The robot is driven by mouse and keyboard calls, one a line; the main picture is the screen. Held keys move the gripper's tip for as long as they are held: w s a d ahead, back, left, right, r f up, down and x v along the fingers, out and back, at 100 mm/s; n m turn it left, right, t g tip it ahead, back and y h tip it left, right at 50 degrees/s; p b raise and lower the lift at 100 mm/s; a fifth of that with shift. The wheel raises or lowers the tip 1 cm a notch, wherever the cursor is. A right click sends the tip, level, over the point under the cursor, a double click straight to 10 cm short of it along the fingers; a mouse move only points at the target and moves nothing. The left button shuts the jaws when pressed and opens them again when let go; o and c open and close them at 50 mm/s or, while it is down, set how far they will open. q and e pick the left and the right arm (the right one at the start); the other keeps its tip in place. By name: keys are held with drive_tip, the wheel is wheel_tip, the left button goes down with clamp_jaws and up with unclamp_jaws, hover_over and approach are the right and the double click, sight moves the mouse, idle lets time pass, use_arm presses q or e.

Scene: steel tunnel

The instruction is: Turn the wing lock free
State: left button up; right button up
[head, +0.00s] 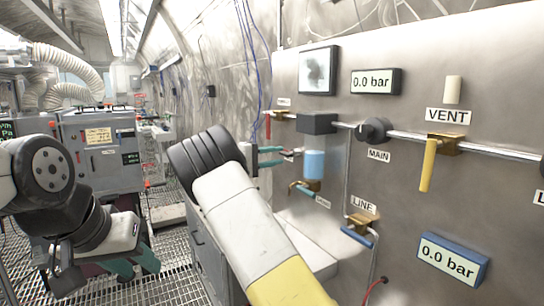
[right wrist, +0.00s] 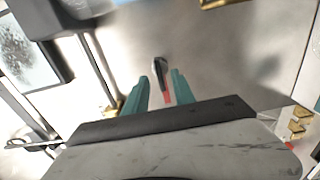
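A small dark, wing-shaped piece (right wrist: 159,70) with a red strip beside it shows in the right wrist view, on the steel panel. It looks like the wing lock, but I cannot read a label on it. My right gripper (right wrist: 160,78) is open, its teal fingers on either side of this piece with gaps to both. In the head view my right gripper (head: 281,157) points at the panel from the left, next to a blue cylinder; the small piece is hard to make out there. My left gripper (head: 134,264) hangs low at the left, open and empty, away from the panel.
The panel (head: 400,180) carries a horizontal pipe, a black MAIN knob (head: 373,130), a yellow VENT lever (head: 428,165), a LINE valve (head: 357,235) with a blue handle, and a blue cylinder (head: 314,164). Grey cabinets (head: 105,150) stand at the back left above a grated floor.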

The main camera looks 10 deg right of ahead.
drive_tip(key=x, duration=0.2)
drive_tip(key=shift+d, duration=0.25)
clamp_jaws()
